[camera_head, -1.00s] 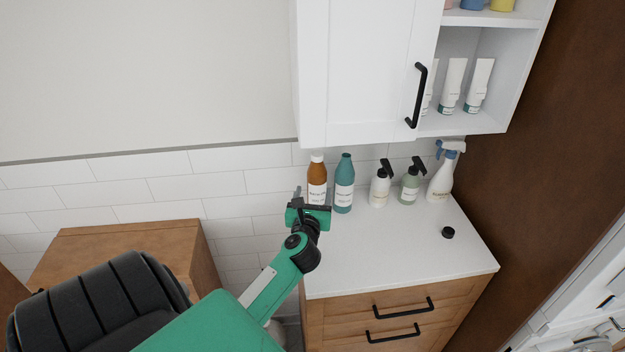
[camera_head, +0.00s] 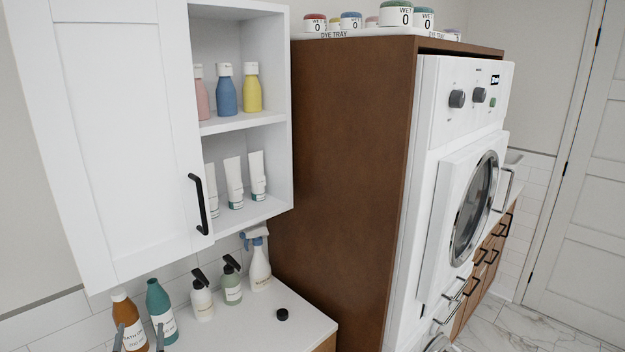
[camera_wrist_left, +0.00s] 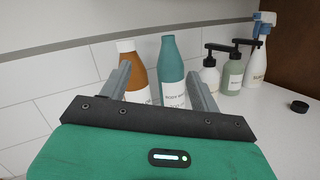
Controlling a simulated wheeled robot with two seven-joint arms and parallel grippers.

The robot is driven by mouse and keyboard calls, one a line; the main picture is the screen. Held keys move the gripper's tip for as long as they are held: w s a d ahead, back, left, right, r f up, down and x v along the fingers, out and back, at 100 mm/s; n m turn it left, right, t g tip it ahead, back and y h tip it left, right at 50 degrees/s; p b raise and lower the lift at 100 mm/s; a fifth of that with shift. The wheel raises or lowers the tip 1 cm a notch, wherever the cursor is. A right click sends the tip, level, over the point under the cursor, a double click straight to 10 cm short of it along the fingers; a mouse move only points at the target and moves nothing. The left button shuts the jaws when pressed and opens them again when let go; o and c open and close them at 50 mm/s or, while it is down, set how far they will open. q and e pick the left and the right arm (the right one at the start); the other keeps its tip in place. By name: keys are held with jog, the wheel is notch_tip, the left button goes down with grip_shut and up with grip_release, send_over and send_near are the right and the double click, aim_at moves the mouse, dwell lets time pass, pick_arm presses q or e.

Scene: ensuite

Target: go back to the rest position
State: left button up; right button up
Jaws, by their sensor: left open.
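My left gripper (camera_head: 139,338) shows only as two grey fingertips at the bottom left of the head view. In the left wrist view the gripper (camera_wrist_left: 160,88) is open, its fingers spread and nothing held. An orange-brown bottle (camera_head: 125,312) and a teal bottle (camera_head: 156,299) stand upright on the counter just beyond the fingers. In the left wrist view the brown bottle (camera_wrist_left: 131,62) and teal bottle (camera_wrist_left: 172,65) show between the fingertips. I cannot tell the exact gap to them. My right gripper is in neither view.
A white counter (camera_head: 300,332) holds two pump bottles, a spray bottle (camera_head: 259,268) and a black cap (camera_head: 282,314). A white wall cabinet (camera_head: 100,120) with open shelves hangs above. A tall brown panel (camera_head: 340,150) and a front-loading machine (camera_head: 460,130) stand to the right.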

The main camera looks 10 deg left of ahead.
pick_arm(q)
jog(key=s+d+r+m+t+h, duration=0.1)
jog(key=s+d+m+h, duration=0.1)
jog(key=d+m+h, duration=0.65)
jog(key=s+d+m+t+h, duration=0.15)
jog(key=d+m+h, duration=0.35)
jog(key=d+m, duration=0.5)
jog(key=s+d+f+m+g+h, duration=0.3)
jog(key=s+d+f+m+g, duration=0.55)
jog(key=m, duration=0.55)
jog(key=s+a+f+m+g+y, duration=0.3)
jog(key=s+f+m+g+y, duration=0.1)
jog(key=s, duration=0.4)
jog(key=s+a+f+m+g+y, duration=0.3)
jog(key=s+f+g+y, duration=0.1)
jog(key=s, duration=0.4)
notch_tip(320, 180, down, 31)
jog(key=g, duration=0.2)
jog(key=s+a+f, duration=0.1)
jog(key=s+f, duration=0.8)
jog(key=s+a+f, duration=0.2)
jog(key=s+f, duration=0.8)
jog(key=shift+a+f+m+g, duration=0.15)
jog(key=shift+a+m+g, duration=0.1)
jog(key=shift+m+g, duration=0.15)
